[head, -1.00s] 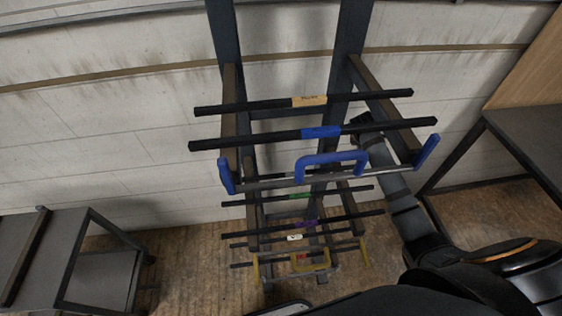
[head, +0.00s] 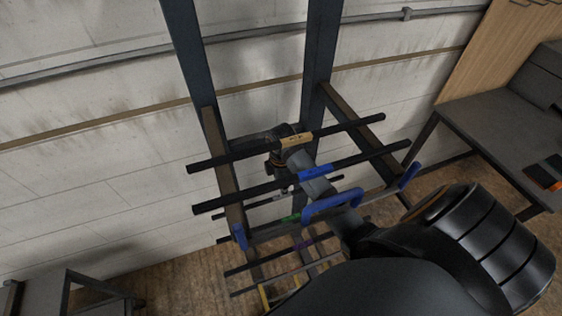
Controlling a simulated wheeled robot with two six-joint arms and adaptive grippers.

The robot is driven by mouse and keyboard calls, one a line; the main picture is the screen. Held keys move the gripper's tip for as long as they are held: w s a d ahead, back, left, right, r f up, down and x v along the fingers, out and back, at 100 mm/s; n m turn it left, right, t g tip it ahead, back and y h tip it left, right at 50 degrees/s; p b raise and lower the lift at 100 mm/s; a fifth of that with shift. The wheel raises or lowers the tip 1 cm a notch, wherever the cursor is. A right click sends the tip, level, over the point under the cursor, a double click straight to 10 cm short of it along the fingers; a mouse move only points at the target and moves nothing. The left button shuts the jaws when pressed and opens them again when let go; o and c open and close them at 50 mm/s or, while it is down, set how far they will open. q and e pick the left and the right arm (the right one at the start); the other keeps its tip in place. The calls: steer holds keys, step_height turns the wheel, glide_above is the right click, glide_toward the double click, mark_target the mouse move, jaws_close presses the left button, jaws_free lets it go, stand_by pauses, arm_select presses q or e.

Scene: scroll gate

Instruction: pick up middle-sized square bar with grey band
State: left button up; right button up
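A dark bar with a small pale band (head: 279,197) lies behind and below the two top bars of the rack, partly covered by my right arm. The band looks whitish to grey; I cannot tell the bar's cross-section or size. My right gripper (head: 280,150) is among the top bars, close behind the dark bar with the tan band (head: 297,140). Its fingers are small and partly hidden, so I cannot tell whether it is open or holds anything. My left gripper is out of view.
The rack has a blue-banded bar (head: 315,171) and a blue stop bracket (head: 332,202), with green-banded (head: 291,217) and purple-banded (head: 302,241) bars lower down. A grey table (head: 510,115) stands right, another (head: 65,290) at lower left. The wall is close behind.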

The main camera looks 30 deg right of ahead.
steer(key=shift+s+d+f+p, duration=0.1)
steer(key=shift+s+f+p, duration=0.05)
steer(key=shift+f+p, duration=0.3)
steer(key=shift+s+d+f+p, duration=0.1)
steer(key=shift+f+p, duration=0.1)
steer(key=shift+f, duration=0.3)
step_height(320, 180, down, 3)
steer(key=shift+d+r, duration=0.1)
steer(key=shift+r, duration=0.05)
steer(key=shift+w+f, duration=0.1)
steer(key=shift+f, duration=0.15)
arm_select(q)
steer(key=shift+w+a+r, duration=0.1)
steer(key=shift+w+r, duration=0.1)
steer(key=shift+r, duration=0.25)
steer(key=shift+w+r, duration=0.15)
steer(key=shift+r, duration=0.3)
arm_select(e)
jaws_close()
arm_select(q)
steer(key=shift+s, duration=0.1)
